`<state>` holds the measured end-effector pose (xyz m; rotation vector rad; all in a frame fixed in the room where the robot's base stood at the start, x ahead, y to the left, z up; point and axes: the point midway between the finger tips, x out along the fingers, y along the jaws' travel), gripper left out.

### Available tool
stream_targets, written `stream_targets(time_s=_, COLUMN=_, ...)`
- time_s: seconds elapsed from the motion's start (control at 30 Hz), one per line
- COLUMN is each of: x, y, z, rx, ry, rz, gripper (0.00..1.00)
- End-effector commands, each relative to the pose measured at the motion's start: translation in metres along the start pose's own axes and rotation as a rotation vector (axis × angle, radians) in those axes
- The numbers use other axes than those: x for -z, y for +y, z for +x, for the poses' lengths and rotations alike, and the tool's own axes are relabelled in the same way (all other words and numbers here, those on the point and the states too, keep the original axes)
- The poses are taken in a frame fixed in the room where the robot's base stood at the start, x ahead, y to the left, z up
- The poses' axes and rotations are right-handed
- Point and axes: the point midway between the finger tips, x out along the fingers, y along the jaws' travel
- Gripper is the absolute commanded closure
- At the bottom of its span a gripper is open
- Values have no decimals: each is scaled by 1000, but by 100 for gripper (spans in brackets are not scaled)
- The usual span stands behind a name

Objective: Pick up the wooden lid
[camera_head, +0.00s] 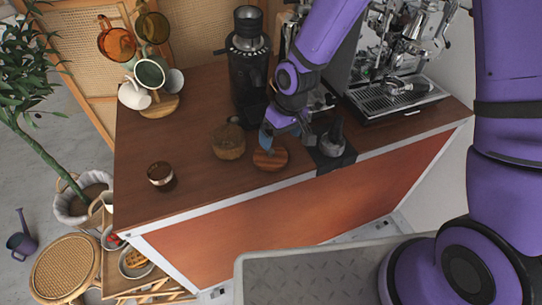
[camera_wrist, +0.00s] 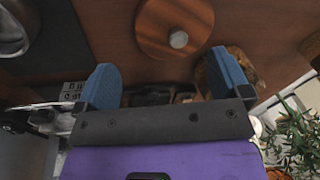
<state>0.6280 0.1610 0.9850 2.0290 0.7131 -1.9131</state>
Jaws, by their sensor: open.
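The wooden lid (camera_head: 270,160) is a round, striped brown disc lying on the cart's wooden counter, near its front edge. In the wrist view the lid (camera_wrist: 160,22) shows at the top middle with a small grey knob (camera_wrist: 178,39) at its centre. My gripper (camera_head: 266,138) is just above and behind the lid in the head view, partly covering its far edge. In the wrist view my gripper's blue fingers (camera_wrist: 166,80) are spread wide and empty. The lid and knob lie beyond the fingertips, not between them.
A round wooden canister (camera_head: 228,142) stands just left of the lid. A dark tamper (camera_head: 333,138) stands on a black mat (camera_head: 322,160) to the right. A coffee grinder (camera_head: 249,75) stands behind, a brown cup (camera_head: 160,175) at left. The counter between cup and canister is clear.

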Motion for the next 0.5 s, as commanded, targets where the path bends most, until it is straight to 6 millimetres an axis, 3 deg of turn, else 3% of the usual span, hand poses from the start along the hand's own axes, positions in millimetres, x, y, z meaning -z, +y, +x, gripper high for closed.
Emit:
stream_targets(time_s=0.3, x=-1, y=-2, z=39, rx=0, ry=-2, rz=0, gripper=5)
stream_targets(time_s=0.5, x=0, y=-1, z=50, rx=0, ry=1, rz=0, gripper=5)
